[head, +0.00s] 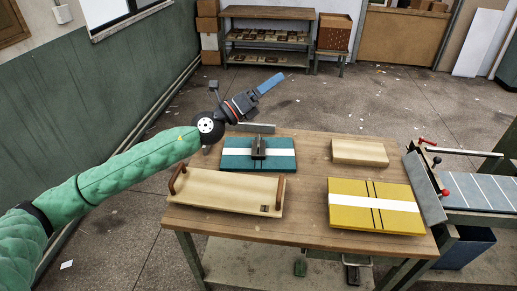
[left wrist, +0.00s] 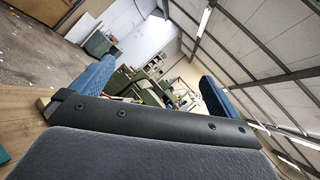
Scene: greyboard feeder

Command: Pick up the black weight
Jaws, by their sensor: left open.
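The black weight (head: 258,148) stands on the white stripe of a teal board (head: 231,160) at the back left of the wooden table. My left gripper (head: 270,104) is open and empty, beyond the weight near the table's back left corner. It points to the right, and one finger shows higher than the other. In the left wrist view both blue fingers stand wide apart with nothing between them (left wrist: 158,90). The weight does not show in that view. My right gripper is in neither view.
A wooden tray with two handles (head: 225,192) lies at the front left. A yellow board (head: 375,206) lies at the front right, with a pale wooden block (head: 360,152) behind it. A roller or feed table (head: 482,190) adjoins the right side. The table's middle is clear.

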